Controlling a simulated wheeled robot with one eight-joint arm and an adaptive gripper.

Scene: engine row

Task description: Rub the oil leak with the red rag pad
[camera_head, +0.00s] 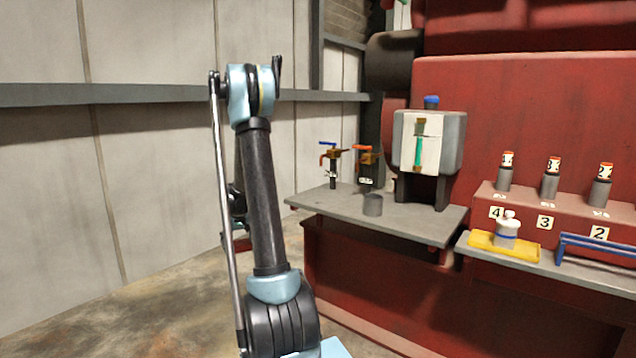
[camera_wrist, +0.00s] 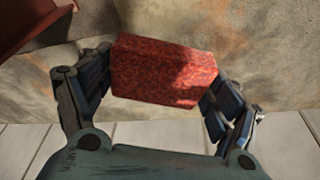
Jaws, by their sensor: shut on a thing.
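The red rag pad (camera_wrist: 160,72) is a mottled red block in the middle of the wrist view. My gripper (camera_wrist: 157,84) is shut on it, with one dark finger at each end of the block. In the head view my arm stands left of centre and largely hides my gripper; a small reddish bit low behind the arm is too unclear to name. Brownish stained floor (camera_wrist: 255,45) shows beyond the pad, but I cannot single out the oil leak in either view.
A red engine block (camera_head: 530,110) stands right, with numbered posts, a yellow tray (camera_head: 484,242) and a blue rack (camera_head: 600,247). The floor at lower left (camera_head: 130,320) is clear.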

